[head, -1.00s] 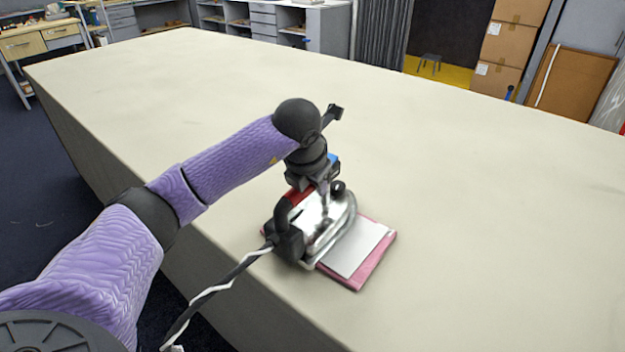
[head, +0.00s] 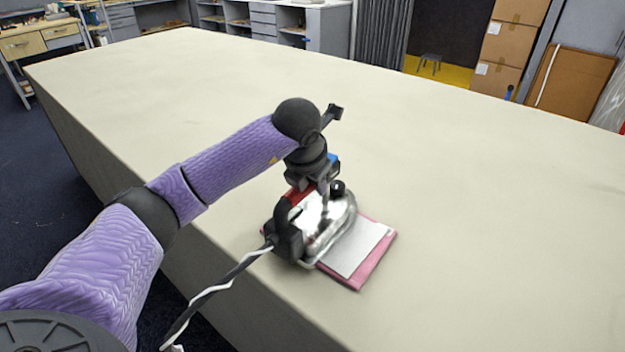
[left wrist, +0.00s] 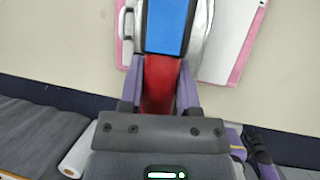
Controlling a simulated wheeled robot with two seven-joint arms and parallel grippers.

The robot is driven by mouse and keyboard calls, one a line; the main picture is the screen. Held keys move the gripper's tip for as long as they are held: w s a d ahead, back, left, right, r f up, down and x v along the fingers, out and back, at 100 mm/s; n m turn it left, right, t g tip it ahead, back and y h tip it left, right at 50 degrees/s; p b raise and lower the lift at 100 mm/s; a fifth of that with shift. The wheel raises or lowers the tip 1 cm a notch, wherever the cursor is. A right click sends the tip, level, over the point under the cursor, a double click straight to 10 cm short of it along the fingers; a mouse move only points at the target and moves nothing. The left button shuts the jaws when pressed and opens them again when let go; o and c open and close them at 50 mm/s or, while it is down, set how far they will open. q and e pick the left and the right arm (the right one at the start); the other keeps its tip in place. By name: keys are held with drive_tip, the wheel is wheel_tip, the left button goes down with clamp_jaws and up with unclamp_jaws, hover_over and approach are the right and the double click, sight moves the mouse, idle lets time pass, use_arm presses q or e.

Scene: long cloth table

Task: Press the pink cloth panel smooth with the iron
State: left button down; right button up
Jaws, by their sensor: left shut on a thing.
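The iron (head: 326,230) has a shiny metal body, a dark rear end and a red handle (head: 297,196). It rests on or just over the left part of the pink cloth panel (head: 357,276); the exact contact is hidden. A white-grey sheet (head: 355,248) covers the panel's middle, with pink showing around its edges. My left gripper (head: 308,186) is shut on the iron's handle from above. In the left wrist view, the red handle (left wrist: 160,85) with a blue part (left wrist: 166,26) sits between the fingers, and pink edging (left wrist: 246,45) shows at right. My right gripper is out of view.
The long cream table (head: 450,220) is clear beyond and to the right of the panel. Its near edge runs close by the iron. A black-and-white cord (head: 215,288) trails from the iron down to the lower left, over the table edge.

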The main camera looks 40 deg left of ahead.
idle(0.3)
use_arm(q)
wheel_tip(320, 180, up, 7)
drive_tip(key=p, duration=0.6)
drive_tip(key=shift+a+r, duration=0.1)
drive_tip(key=shift+r, duration=0.05)
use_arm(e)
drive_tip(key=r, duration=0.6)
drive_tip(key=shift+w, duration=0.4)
use_arm(q)
drive_tip(key=shift+w, duration=0.1)
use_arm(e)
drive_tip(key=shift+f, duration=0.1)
